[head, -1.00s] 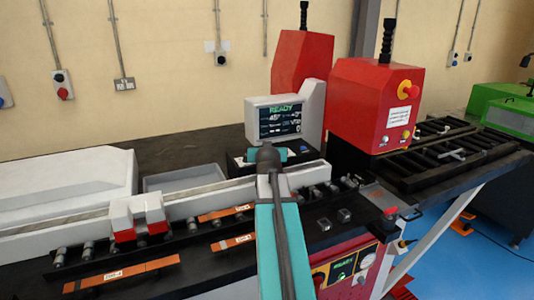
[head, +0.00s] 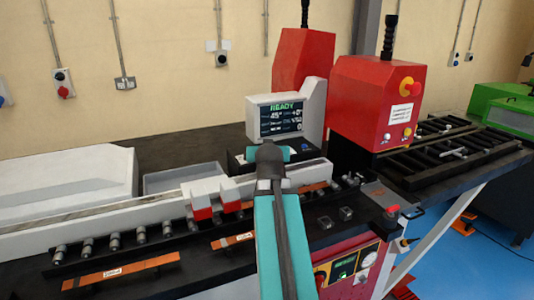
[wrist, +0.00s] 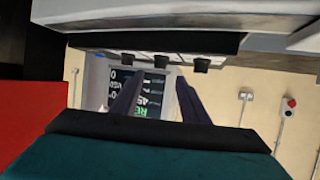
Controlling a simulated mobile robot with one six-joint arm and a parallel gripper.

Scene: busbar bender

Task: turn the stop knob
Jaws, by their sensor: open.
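Three dark knobs sit in a row on the console in the wrist view: left (wrist: 128,57), middle (wrist: 161,61) and right (wrist: 201,65). I cannot tell which one is the stop knob. My gripper (wrist: 157,80) is open, its two dark fingers spread. In that picture the middle knob shows between and just beyond the fingertips; contact cannot be told. In the head view my arm hides the fingers at the console below the display (head: 281,119). The white and red stop block (head: 213,196) stands on the long rail, left of my arm.
Orange strips lie along the bench front, one at left (head: 122,271). A red machine housing (head: 376,105) and black roller table (head: 450,155) stand at right. A grey tray (head: 183,178) is behind the rail. A red emergency button (head: 392,210) is at the front right.

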